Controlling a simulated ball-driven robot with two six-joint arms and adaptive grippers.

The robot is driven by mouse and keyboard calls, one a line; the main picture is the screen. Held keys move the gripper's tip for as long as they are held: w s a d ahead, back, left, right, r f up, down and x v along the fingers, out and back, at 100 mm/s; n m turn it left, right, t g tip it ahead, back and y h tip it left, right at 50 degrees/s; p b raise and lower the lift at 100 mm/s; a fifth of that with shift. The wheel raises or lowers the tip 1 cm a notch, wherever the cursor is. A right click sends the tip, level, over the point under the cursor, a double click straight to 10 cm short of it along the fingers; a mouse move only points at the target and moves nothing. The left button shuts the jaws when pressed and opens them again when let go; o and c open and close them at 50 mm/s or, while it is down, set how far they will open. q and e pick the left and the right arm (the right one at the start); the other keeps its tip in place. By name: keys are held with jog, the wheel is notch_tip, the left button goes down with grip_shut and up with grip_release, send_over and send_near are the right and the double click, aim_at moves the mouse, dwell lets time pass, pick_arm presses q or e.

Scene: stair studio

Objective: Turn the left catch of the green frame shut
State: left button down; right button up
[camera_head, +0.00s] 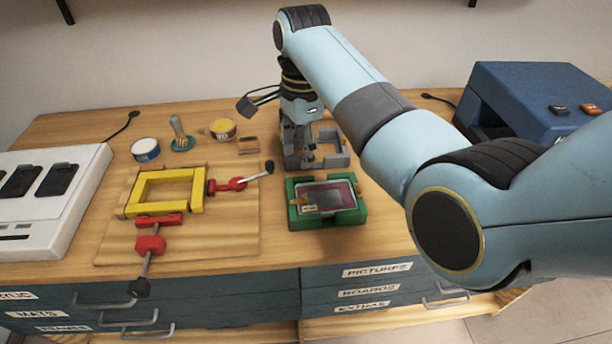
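The green frame (343,218) lies on the bench top right of the middle, with a dark-red inner border and a pale, glossy pane. A small orange-yellow catch (297,201) shows at its left side, and another (357,189) at its right side. Whether either is turned shut is too small to tell. My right gripper (301,160) points down just behind the frame's left half, beside a grey block-like holder (333,150). Its fingers overlap the holder in the picture, so I cannot tell their opening or any contact. My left gripper is not in view.
A yellow frame (143,198) with red clamps (150,244) lies on a wooden board to the left. Behind it stand a blue-and-white tin (145,149), a brush (178,130) and a yellow tin (223,128). A white machine (62,200) is far left, a blue one (530,95) right.

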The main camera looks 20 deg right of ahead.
jog(key=r+n, duration=0.1)
jog(key=n, duration=0.3)
jog(key=n+t+y+b, duration=0.3)
jog(key=n+b, duration=0.4)
jog(key=n, duration=1.6)
send_near(304, 196)
jog(key=shift+g, duration=0.3)
jog(key=x, duration=0.7)
jog(key=shift+w+f, duration=0.1)
jog(key=shift+w, duration=0.2)
jog(key=shift+w+a+f, duration=0.15)
jog(key=shift+a+f, duration=0.05)
jog(key=shift+f, duration=0.3)
